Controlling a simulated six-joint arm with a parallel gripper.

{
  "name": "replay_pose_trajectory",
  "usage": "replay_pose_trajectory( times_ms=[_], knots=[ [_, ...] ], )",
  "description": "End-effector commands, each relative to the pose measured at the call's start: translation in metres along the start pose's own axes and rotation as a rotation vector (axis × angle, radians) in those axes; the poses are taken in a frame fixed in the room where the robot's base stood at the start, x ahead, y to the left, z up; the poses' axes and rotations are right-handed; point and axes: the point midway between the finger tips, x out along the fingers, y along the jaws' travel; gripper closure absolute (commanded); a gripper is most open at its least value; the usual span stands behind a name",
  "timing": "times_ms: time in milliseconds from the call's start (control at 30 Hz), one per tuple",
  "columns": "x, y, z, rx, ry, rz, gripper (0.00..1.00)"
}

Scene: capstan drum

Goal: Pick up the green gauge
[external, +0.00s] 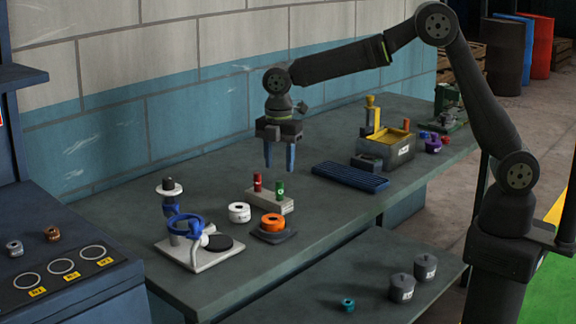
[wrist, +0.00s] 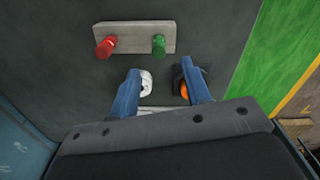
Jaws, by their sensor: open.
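The green gauge (external: 279,191) is a small upright cylinder on a light block (external: 268,202), beside a red one (external: 257,182). In the wrist view the green gauge (wrist: 158,43) stands at the right end of the block (wrist: 134,36), with the red gauge (wrist: 105,46) at the left end. My gripper (external: 280,168) is open and empty, raised above the bench near the block. In the wrist view its two blue fingers (wrist: 163,87) are spread apart, and the green gauge lies beyond their tips, not between them.
A white roll (external: 239,212) and an orange roll (external: 272,223) on a dark base sit near the block. A stand with a blue ring (external: 186,223) is to the left. A blue rack (external: 350,177) and a box with yellow contents (external: 385,149) are to the right.

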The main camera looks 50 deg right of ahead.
Motion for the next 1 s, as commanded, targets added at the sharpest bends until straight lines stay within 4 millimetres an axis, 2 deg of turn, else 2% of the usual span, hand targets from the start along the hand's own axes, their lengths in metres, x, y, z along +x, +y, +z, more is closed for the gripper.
replay_pose_trajectory(
  times_ms=[100,267,500,600,867,1000],
  knots=[
    [0.013,0.000,0.000,0.000,0.000,0.000,0.56],
    [0.023,0.000,0.001,0.000,0.000,-0.001,0.56],
    [0.058,0.001,0.004,0.000,-0.001,-0.002,0.56],
    [0.067,0.001,0.003,0.000,0.000,0.000,0.56],
    [0.070,0.001,0.003,0.000,0.000,0.001,0.56],
    [0.069,0.001,0.003,0.000,0.000,0.001,0.82]
  ],
)
